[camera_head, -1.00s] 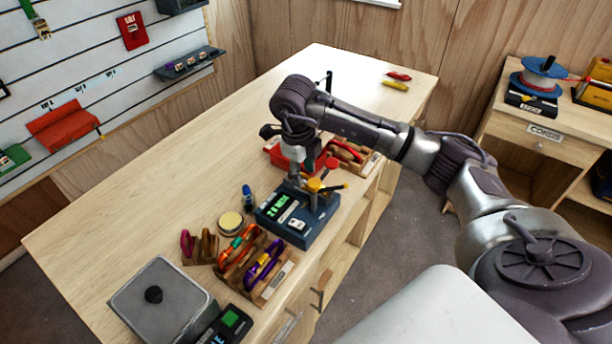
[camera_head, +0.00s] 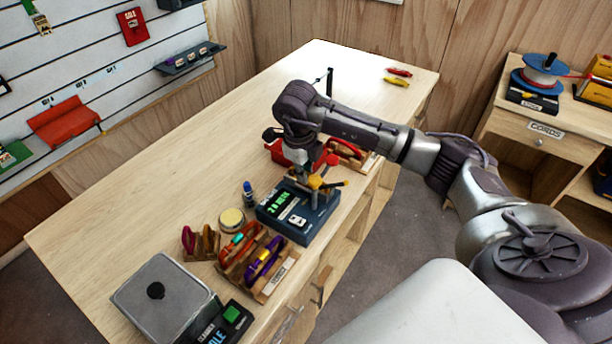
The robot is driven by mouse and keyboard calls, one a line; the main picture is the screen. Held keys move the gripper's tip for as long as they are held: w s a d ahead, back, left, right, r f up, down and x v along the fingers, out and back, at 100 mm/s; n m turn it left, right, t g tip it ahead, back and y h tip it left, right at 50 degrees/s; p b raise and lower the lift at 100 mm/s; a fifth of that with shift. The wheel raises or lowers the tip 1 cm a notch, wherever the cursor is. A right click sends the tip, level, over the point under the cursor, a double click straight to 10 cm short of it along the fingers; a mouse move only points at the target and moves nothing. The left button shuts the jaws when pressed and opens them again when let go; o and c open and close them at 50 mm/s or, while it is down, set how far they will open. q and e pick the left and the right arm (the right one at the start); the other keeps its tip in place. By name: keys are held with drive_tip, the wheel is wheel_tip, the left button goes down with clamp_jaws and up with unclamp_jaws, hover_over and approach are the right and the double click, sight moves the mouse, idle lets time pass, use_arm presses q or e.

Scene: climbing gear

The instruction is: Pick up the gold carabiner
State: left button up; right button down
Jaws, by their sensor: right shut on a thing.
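My right gripper (camera_head: 303,182) reaches down over the blue tester box (camera_head: 311,221), which has a green readout. The gripper is shut on a small yellow-gold piece (camera_head: 316,183), which looks like the gold carabiner. Much of it is hidden by the fingers, and I cannot tell whether it is clear of the tester. My left gripper is not in view.
A wooden rack (camera_head: 279,278) holds orange and purple carabiners. A smaller rack beside it holds pink and brown ones. The workbench's left half is clear.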

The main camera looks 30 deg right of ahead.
drive_tip(key=shift+r, duration=0.1)
drive_tip(key=shift+r+b, duration=0.4)
drive_tip(key=shift+r, duration=0.1)
wheel_tip(320, 180, up, 2)
drive_tip(key=shift+w+r+b, duration=0.1)
drive_tip(key=shift+r+b, duration=0.15)
drive_tip(key=shift+b, duration=0.45)
drive_tip(key=s+d+r+b, duration=0.2)
drive_tip(key=d+r, duration=0.5)
drive_tip(key=d, duration=0.4)
drive_tip(key=shift+s+d+r+b, duration=0.25)
drive_tip(key=shift+s+b, duration=0.15)
drive_tip(key=shift+b, duration=0.5)
drive_tip(key=shift+w+a, duration=0.1)
